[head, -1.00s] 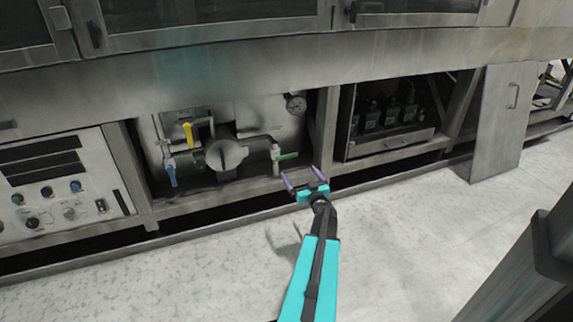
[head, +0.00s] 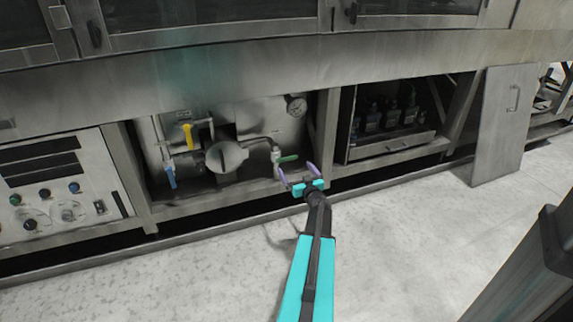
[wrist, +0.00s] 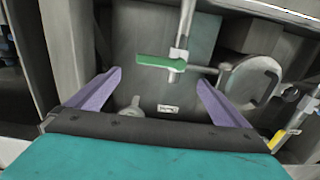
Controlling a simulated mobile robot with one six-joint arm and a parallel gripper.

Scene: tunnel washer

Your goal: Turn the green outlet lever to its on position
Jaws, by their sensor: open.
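The green outlet lever (head: 288,159) sits on a valve on a vertical pipe at the right side of the open plumbing bay. In the head view it points to the right, about level, across the pipe. In the wrist view the green lever (wrist: 160,63) lies crosswise on the pipe (wrist: 184,35), ahead of and between my fingers. My gripper (head: 297,174) is open and empty, with its purple fingers just below and beside the lever in the head view. In the wrist view the fingers of my gripper (wrist: 158,85) stand wide apart. I cannot tell whether they touch the lever.
A blue lever (head: 170,175) and a yellow lever (head: 188,134) are further left in the bay. A round metal cap (head: 226,157) and a gauge (head: 296,106) are near. A frame post (head: 326,130) stands right of the lever. The floor in front is clear.

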